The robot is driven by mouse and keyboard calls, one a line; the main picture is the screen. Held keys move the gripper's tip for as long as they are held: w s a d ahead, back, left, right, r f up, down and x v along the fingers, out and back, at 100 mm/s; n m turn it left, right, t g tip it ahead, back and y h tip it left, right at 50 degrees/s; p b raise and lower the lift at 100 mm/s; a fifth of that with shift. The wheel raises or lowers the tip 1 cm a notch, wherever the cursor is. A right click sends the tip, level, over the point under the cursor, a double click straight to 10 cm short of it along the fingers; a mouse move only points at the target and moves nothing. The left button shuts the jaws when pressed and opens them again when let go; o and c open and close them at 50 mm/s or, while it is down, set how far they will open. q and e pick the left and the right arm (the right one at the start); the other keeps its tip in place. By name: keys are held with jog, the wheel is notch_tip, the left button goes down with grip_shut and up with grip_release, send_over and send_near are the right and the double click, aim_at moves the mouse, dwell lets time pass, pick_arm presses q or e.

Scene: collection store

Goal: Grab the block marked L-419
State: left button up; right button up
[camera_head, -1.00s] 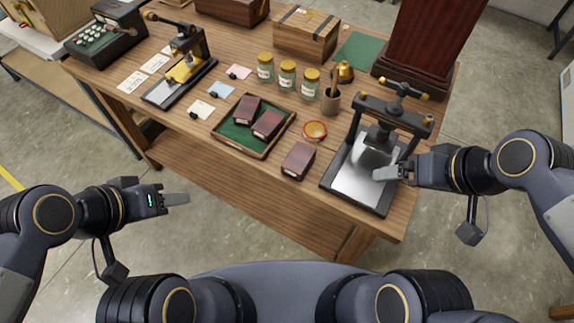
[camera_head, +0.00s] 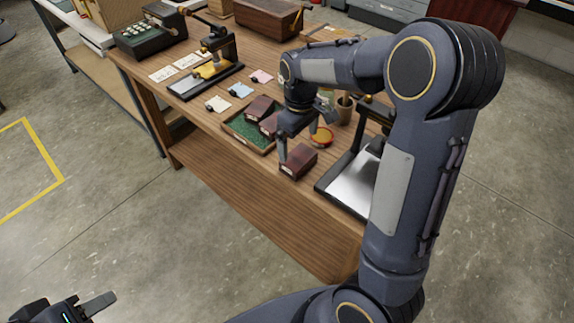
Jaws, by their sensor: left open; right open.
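Dark red blocks sit on the wooden workbench. One block (camera_head: 302,163) lies on the bare wood right of the green-lined tray (camera_head: 236,133). Two more lie in the tray: one (camera_head: 259,108) towards the back and one (camera_head: 270,122) partly hidden by my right gripper. Their markings are too small to read, so I cannot tell which is L-419. My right gripper (camera_head: 293,147) is open and points down beside the block outside the tray; I cannot tell whether it touches that block. My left gripper (camera_head: 98,306) is open and empty, low at the left, away from the bench.
A black press with a steel plate (camera_head: 352,184) stands right of the loose block, partly behind my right arm. A red-and-yellow round dish (camera_head: 322,136) and a brush cup (camera_head: 344,108) are close behind. A stamping device (camera_head: 213,62) and paper cards (camera_head: 240,90) lie left.

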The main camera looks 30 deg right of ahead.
aim_at(299, 156)
jog(key=f, duration=0.7)
jog(key=shift+s, duration=0.2)
jog(key=shift+r, duration=0.1)
jog(key=c, duration=0.9)
jog(key=shift+o, duration=0.2)
